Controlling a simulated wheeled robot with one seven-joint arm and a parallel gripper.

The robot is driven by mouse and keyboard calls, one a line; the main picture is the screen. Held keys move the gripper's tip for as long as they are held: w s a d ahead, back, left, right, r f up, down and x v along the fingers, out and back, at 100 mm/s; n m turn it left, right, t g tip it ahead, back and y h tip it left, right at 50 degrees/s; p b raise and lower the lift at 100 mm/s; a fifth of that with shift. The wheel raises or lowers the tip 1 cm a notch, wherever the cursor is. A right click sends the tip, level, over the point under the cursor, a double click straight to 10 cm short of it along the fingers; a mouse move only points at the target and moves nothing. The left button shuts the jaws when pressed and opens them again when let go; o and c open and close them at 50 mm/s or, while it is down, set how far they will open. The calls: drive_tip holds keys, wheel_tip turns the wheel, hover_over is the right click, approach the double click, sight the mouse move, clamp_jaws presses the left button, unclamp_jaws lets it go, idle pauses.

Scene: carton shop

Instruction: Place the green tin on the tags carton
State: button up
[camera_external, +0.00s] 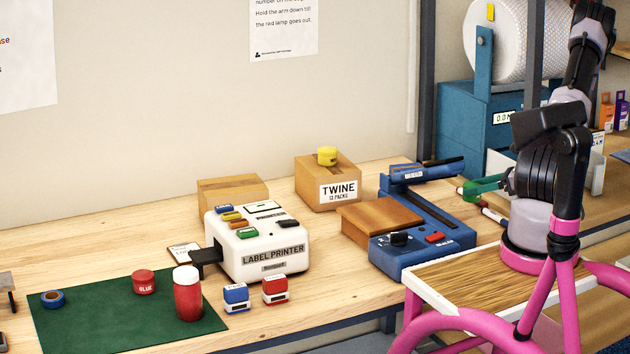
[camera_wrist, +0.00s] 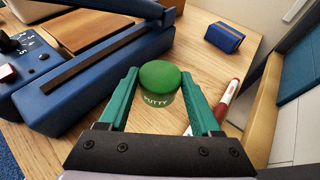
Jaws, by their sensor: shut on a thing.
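The green tin, marked PUTTY (camera_wrist: 159,82), sits between the fingertips of my gripper (camera_wrist: 158,88) in the wrist view. The fingers are shut on its sides, and its domed green lid faces the camera. In the external view my gripper (camera_external: 482,188) is at the right, beside the blue sealer; the tin is hard to tell from the green fingers there. I cannot tell whether the tin is clear of the table. No carton shows a readable TAGS label. A plain carton (camera_external: 232,190) stands behind the label printer, its front mostly hidden.
The TWINE carton (camera_external: 325,193) has a yellow tin (camera_external: 327,156) on top. The blue sealer (camera_external: 425,240) and white label printer (camera_external: 258,245) stand between my gripper and the plain carton. A marker (camera_wrist: 228,103) and blue pouch (camera_wrist: 225,38) lie near the tin.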

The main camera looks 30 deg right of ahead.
drive_tip(key=w+a+r, duration=0.8)
drive_tip(key=w+a, duration=0.3)
drive_tip(key=a, duration=0.1)
drive_tip(key=w+a+r, duration=0.8)
drive_tip(key=w+a, duration=0.3)
drive_tip(key=w, duration=0.1)
drive_tip(key=n+g+y, duration=0.5)
drive_tip(key=n+g, duration=0.3)
hover_over(238, 184)
wheel_tip(238, 184, down, 8)
drive_tip(key=shift+r, duration=0.1)
drive_tip(key=shift+f, duration=2.25)
drive_tip(key=shift+f, duration=0.1)
